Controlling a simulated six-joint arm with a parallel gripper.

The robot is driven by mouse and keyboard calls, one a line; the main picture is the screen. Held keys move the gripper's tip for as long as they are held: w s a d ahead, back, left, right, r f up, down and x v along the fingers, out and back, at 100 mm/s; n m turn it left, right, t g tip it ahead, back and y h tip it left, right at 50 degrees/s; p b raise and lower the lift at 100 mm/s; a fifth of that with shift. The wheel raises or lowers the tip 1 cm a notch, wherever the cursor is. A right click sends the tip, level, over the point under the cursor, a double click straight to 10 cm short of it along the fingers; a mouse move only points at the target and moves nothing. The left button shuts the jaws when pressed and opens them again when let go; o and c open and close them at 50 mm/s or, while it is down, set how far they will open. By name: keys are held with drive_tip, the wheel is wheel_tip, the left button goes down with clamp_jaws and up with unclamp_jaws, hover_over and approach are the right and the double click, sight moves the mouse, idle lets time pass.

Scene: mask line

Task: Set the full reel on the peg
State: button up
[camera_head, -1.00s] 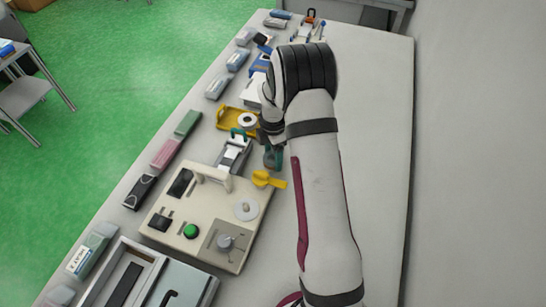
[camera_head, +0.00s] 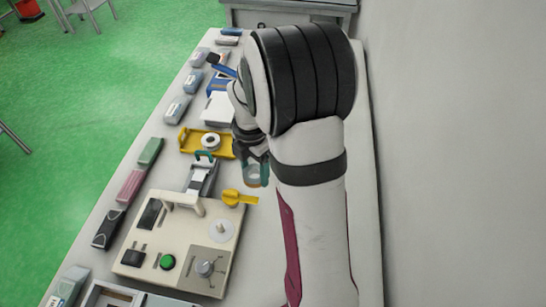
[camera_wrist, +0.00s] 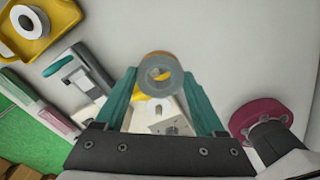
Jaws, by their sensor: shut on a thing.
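My gripper (camera_head: 256,172) is shut on a reel (camera_wrist: 174,76), a grey ring with a brownish edge and an open centre hole. The reel sits between the teal fingertips in the wrist view, and its lower part (camera_head: 254,182) shows in the head view. It is held to the upper right of the cream machine (camera_head: 150,242), apart from it. The peg (camera_head: 221,226) stands on a pale round disc at the machine's right side, with nothing on it. Another reel, white (camera_head: 210,142), lies in the yellow tray (camera_head: 186,146); it also shows in the wrist view (camera_wrist: 16,22).
A yellow lever (camera_head: 235,198) sticks out from the machine's far right corner. A grey device with a teal handle (camera_head: 201,178) stands behind the machine. Several small boxes line the table's left edge. My forearm hides much of the table's right side.

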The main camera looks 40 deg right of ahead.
sight(219, 225)
drive_tip(key=s+a+n, duration=0.1)
drive_tip(key=a, duration=0.3)
drive_tip(key=s+a+n, duration=0.1)
drive_tip(key=a, duration=0.3)
drive_tip(key=s+a+n, duration=0.1)
drive_tip(key=a, duration=0.3)
drive_tip(key=shift+a+f+n, duration=0.1)
drive_tip(key=shift+a+n, duration=0.05)
drive_tip(key=shift+n, duration=0.15)
drive_tip(key=shift+s+a+f, duration=0.15)
drive_tip(key=shift+s+a, duration=0.05)
drive_tip(key=shift+a, duration=0.05)
drive_tip(key=shift+f, duration=3.4)
drive_tip(key=shift+f, duration=0.2)
drive_tip(key=o, duration=1.3)
drive_tip(key=shift+r, duration=0.1)
drive_tip(key=shift+r, duration=0.9)
